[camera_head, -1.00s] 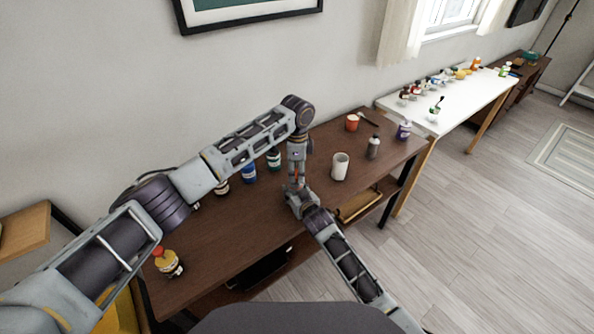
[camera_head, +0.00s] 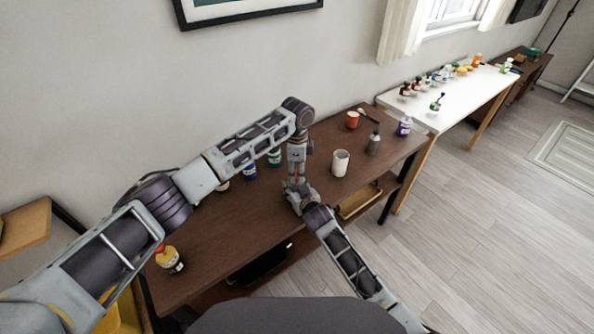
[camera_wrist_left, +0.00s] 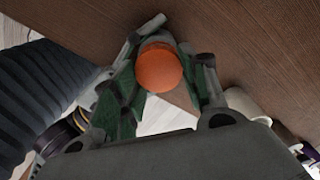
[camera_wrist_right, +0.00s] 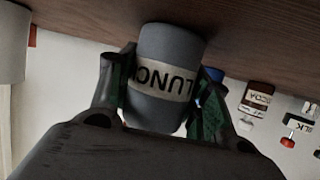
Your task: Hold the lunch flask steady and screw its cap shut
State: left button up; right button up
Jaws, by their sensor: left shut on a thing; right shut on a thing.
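The lunch flask (camera_wrist_right: 168,50) is a grey cylinder with a pale band reading "LUNCH". In the right wrist view it stands between the fingers of my right gripper (camera_wrist_right: 160,92), which is shut on it. The orange cap (camera_wrist_left: 159,69) shows in the left wrist view between the fingers of my left gripper (camera_wrist_left: 160,75), which is shut on it. In the head view my left gripper (camera_head: 297,178) points down from above, right over my right gripper (camera_head: 298,196). The flask is mostly hidden there, and whether the cap sits fully on it cannot be told.
A white cup (camera_head: 340,163) stands close to the right of the grippers. A grey bottle (camera_head: 373,144), a red cup (camera_head: 352,120) and a purple-labelled bottle (camera_head: 403,127) are further right. A yellow bottle (camera_head: 169,259) stands at the left.

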pick_arm(q)
jog(key=shift+f, duration=0.6)
dwell(0.7)
jog(key=m, duration=0.6)
jog(key=shift+s, duration=0.1)
jog(key=m, duration=0.6)
jog(key=shift+a, duration=0.2)
jog(key=m, duration=0.7)
jog(key=shift+a+m, duration=0.15)
jog(key=shift+m, duration=0.15)
jog(key=m, duration=0.4)
jog(key=shift+r+m, duration=0.15)
jog(key=shift+m, duration=1.05)
jog(key=o, duration=0.7)
jog(key=shift+s, duration=0.1)
